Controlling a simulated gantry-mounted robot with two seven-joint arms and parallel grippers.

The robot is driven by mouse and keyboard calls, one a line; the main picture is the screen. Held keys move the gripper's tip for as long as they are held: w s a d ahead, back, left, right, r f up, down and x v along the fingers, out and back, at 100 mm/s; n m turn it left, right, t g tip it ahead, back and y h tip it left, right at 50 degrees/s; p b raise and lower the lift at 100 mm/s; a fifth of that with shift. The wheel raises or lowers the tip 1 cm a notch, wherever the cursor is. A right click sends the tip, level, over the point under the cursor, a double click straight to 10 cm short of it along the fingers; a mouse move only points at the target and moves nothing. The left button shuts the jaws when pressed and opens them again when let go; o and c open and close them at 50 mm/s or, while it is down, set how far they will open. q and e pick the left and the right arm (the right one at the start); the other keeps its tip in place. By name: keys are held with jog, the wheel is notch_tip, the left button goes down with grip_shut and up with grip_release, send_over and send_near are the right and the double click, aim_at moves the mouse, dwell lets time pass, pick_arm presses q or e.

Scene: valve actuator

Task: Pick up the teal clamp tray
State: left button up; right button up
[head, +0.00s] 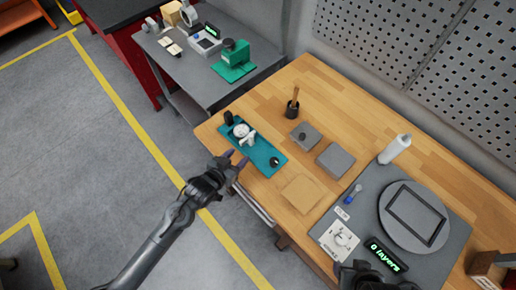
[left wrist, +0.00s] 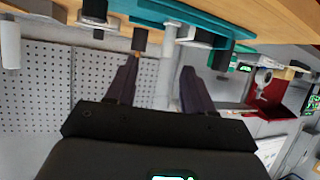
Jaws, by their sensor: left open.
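The teal clamp tray (head: 263,155) lies flat on the wooden bench near its left front edge. It carries a white clamp-like part (head: 243,132) and black knobs at both ends. My left gripper (head: 236,158) is open and empty beside the tray's front long side. In the left wrist view the picture is upside down; the teal tray (left wrist: 205,20) runs along the top, beyond the open fingertips (left wrist: 160,66). I cannot tell whether a finger touches the tray. A black part of my right arm (head: 370,277) shows at the bottom edge; its fingers are not clear.
Right of the tray are a brown square pad (head: 301,193), grey blocks (head: 335,160) and a black cup with a brush (head: 293,106). A grey mat (head: 452,225) holds a round plate. A white bottle (head: 395,149) stands behind. A grey side table (head: 205,72) is behind left.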

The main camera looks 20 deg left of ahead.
aim_at(251, 135)
pick_arm(q)
jog(key=shift+w+a+f+b, duration=0.15)
jog(key=shift+w+b, duration=0.4)
jog(key=shift+w, duration=0.3)
jog(key=x, duration=0.5)
jog(key=shift+w+r, duration=0.2)
jog(key=shift+w, duration=0.25)
jog(key=w, duration=0.2)
jog(key=w+f, duration=0.1)
jog(key=shift+w, duration=0.35)
jog(key=shift+w+d+f, duration=0.25)
jog(key=shift+w, duration=0.35)
grip_shut()
jog(key=shift+r+t, duration=0.1)
jog(key=shift+t, duration=0.2)
